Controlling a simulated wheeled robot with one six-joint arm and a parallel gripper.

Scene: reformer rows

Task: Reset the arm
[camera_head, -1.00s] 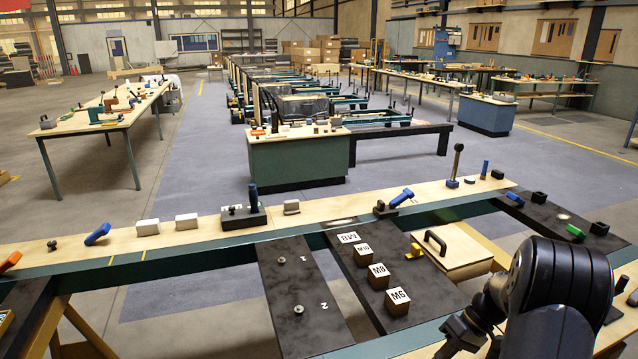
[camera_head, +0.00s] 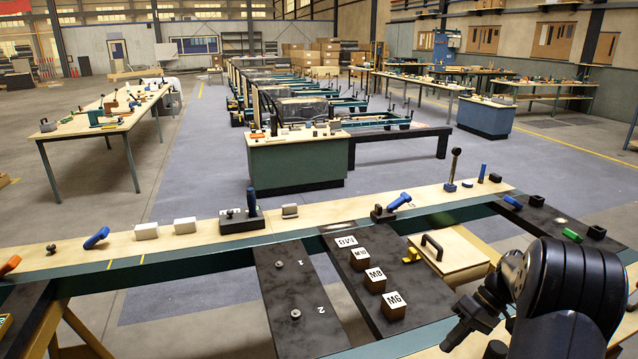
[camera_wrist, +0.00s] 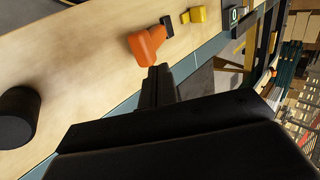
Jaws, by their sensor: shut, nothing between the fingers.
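My arm (camera_head: 570,285) stands at the lower right in the head view, bent, with its wrist hanging over the near edge of the bench. My gripper (camera_head: 449,345) points down and left there, small and dark. In the wrist view my gripper (camera_wrist: 157,80) shows as two dark fingers lying together, with nothing between them.
A dark board (camera_head: 372,275) carries blocks marked M6, M8 and M10. Beside it are a dark plate (camera_head: 290,300) with two studs and a wooden box (camera_head: 455,250) with a black handle. A black cylinder (camera_wrist: 18,115) lies left in the wrist view.

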